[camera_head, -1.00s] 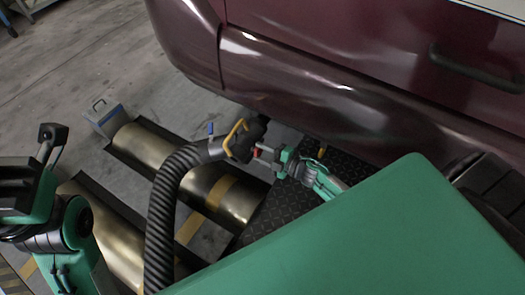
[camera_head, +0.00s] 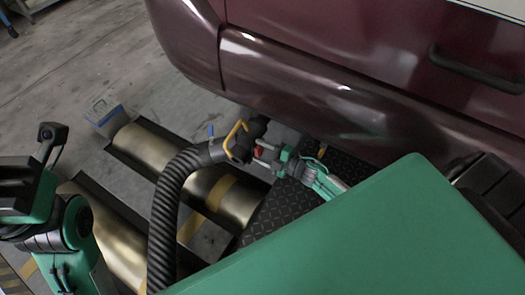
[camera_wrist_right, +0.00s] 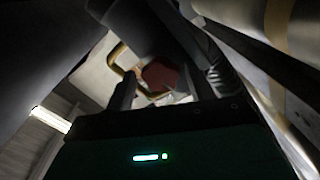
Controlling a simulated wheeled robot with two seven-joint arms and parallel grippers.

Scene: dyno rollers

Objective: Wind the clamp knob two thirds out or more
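The red clamp knob (camera_head: 259,151) sits at the hose nozzle's (camera_head: 240,141) end, under the car's sill. In the right wrist view the knob (camera_wrist_right: 161,75) shows between the two dark fingers. My right gripper (camera_head: 264,152) reaches the knob from the right. Its fingers (camera_wrist_right: 160,82) stand apart, with visible gaps on both sides of the knob; they do not look closed on it. A yellow handle (camera_head: 233,134) loops beside the nozzle. My left arm (camera_head: 75,225) is at the left edge, its fingers not visible. How far out the knob is wound cannot be told.
A black ribbed hose (camera_head: 165,210) runs down from the nozzle. Brass rollers (camera_head: 150,152) lie in the floor at left. The maroon car (camera_head: 320,90) closes off the space above. Dark tread plate (camera_head: 285,205) lies under my right arm.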

